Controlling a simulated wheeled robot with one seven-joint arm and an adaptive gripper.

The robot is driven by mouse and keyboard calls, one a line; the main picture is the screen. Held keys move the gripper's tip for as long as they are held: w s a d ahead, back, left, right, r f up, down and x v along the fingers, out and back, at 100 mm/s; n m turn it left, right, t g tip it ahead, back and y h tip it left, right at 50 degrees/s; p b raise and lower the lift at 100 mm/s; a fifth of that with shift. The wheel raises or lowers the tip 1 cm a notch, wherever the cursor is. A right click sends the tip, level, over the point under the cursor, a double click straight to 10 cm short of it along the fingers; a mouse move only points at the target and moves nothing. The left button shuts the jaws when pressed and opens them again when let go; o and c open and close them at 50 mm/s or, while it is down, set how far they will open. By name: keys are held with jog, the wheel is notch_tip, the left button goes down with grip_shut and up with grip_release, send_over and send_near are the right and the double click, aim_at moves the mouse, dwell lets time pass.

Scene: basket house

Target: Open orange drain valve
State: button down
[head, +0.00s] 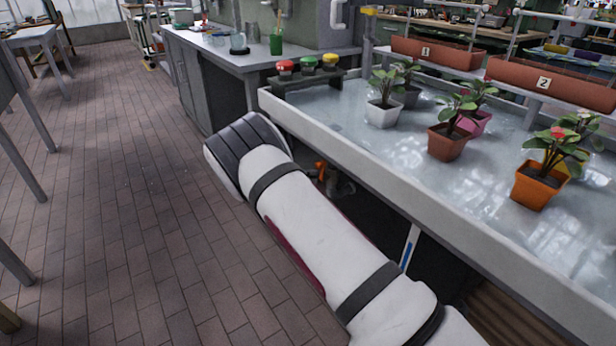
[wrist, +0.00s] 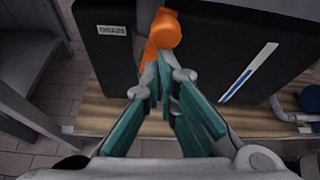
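The orange drain valve (wrist: 163,30) shows in the wrist view as a thick orange handle, just beyond my fingertips. In the head view a small orange part of it (head: 320,170) shows beneath the tray's rim, partly hidden by my arm. My gripper (wrist: 168,82) has teal finger pads that converge close together at the handle's lower end. The contact is overlapped by the fingers, so I cannot tell whether they grip the handle. My gripper is hidden behind my arm in the head view.
A water-filled tray table (head: 345,157) with several potted plants stands above the valve. A dark box (wrist: 235,50) with a blue-and-white strip is close to my fingers, above a wooden board (wrist: 110,112). The brick floor (head: 120,200) at left is clear.

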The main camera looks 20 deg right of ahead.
jog(key=f, duration=0.2)
jog(key=a+f, duration=0.1)
jog(key=shift+s+a+f, duration=0.1)
jog(key=shift+s, duration=0.25)
jog(key=c, duration=2.4)
grip_release()
jog(key=p+v, duration=0.1)
jog(key=v, duration=0.7)
jog(key=shift+a, duration=0.2)
jog(key=c, duration=1.8)
grip_release()
jog(key=shift+a, duration=0.15)
jog(key=shift+c, duration=0.2)
jog(key=o, duration=0.4)
jog(key=f+h+b, duration=0.1)
jog(key=h, duration=0.1)
jog(key=d+f+t+h+b, duration=0.1)
jog(key=f+h, duration=0.1)
jog(key=shift+b, duration=0.4)
jog(key=w+d+r+t+h+b, duration=0.2)
jog(key=w+d+r+h+b, duration=0.1)
jog(key=d, duration=0.6)
notch_tip(320, 180, up, 2)
jog(key=shift+d+r+m+h+b, duration=0.1)
jog(key=shift+d+m+h+b, duration=0.1)
jog(key=shift+m+h+b, duration=0.4)
jog(key=shift+c, duration=0.2)
